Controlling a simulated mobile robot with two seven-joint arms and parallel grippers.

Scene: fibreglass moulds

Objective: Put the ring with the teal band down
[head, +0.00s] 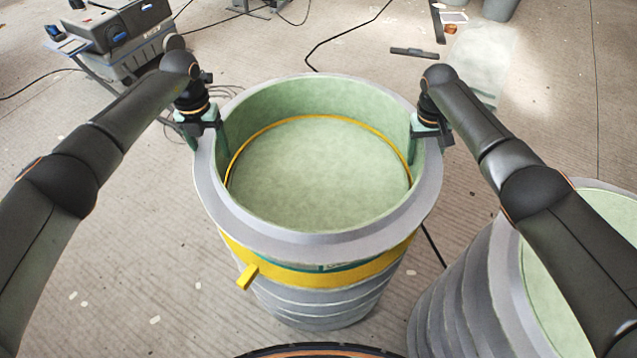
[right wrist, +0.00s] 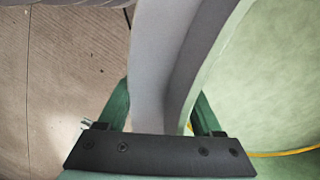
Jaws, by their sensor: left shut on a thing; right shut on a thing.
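The grey ring (head: 310,243) with a pale green inside is at the top of the mould stack in the middle of the head view. A strip of teal band (head: 335,267) shows under its front edge. My left gripper (head: 205,128) is shut on the ring's left wall. My right gripper (head: 428,133) is shut on its right wall. In the right wrist view, its green fingers straddle the wall (right wrist: 158,70). Below the ring is a stacked grey mould (head: 315,300) with a yellow band (head: 340,277). I cannot tell whether the ring touches it.
A second grey mould (head: 455,300) stands close by at the lower right, partly behind my right arm. A dark machine (head: 120,25) on a stand is at the upper left. Cables, a dark bar (head: 414,53) and a pale sheet (head: 483,60) lie on the floor. Bare floor shows left of the stack.

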